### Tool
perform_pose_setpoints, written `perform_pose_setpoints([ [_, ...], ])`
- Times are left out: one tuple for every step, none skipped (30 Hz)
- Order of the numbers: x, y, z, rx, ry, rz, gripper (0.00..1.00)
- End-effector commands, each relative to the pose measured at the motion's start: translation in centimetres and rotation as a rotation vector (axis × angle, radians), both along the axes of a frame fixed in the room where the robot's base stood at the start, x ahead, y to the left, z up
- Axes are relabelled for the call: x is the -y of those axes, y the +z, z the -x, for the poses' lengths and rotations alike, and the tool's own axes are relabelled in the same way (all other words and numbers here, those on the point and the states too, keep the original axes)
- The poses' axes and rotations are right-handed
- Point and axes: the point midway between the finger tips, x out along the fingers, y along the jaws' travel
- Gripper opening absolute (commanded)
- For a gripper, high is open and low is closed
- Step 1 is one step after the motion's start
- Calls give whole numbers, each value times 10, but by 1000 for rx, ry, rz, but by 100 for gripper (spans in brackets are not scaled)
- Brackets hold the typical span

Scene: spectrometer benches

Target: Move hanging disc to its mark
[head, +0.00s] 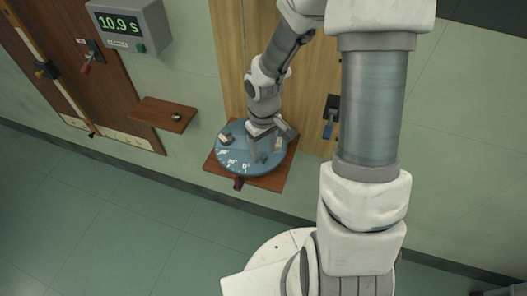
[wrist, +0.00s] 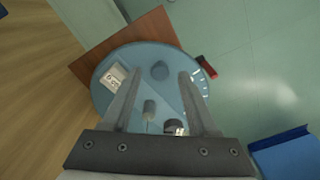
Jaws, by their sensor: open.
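A round blue disc (head: 235,158) with white marks lies level over a brown wooden shelf (head: 210,166) on the wall. The disc (wrist: 105,98) fills the middle of the wrist view. A lighter grey peg (wrist: 149,111) and a dark knob with a pale face (wrist: 174,127) sit closer to the gripper's palm. My gripper (head: 264,157) is open over the disc, fingers pointing down; its fingers (wrist: 160,76) hold nothing. I cannot tell whether they touch the disc, nor which white mark is the task's.
A white label block (wrist: 114,76) is on the disc. A red piece (wrist: 207,67) juts from the shelf edge. A smaller shelf (head: 155,112) with a button, a timer reading 10.9 s (head: 130,25) and a blue-handled lever (head: 330,117) are on the wall.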

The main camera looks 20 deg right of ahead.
Motion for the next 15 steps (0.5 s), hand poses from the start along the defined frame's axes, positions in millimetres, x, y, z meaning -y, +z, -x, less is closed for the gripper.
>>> perform_pose_setpoints([
  [0, -6, 1, -3, 2, 0, 59],
  [0, -8, 1, -3, 2, 0, 59],
  [0, -10, 1, -2, 1, 1, 59],
  [0, -11, 0, -1, 1, 0, 59],
  [0, -12, 0, -1, 1, 0, 59],
  [0, -13, 0, 0, 0, 0, 59],
  [0, -13, 0, 0, 0, 0, 59],
  [0, -13, 0, 0, 0, 0, 59],
  [0, -13, 0, 0, 0, 0, 59],
  [0, -13, 0, 0, 0, 0, 59],
  [0, -13, 0, 0, 0, 0, 59],
  [0, -13, 0, 0, 0, 0, 59],
  [0, -13, 0, 0, 0, 0, 59],
  [0, -13, 0, 0, 0, 0, 59],
  [0, -13, 0, 0, 0, 0, 52],
])
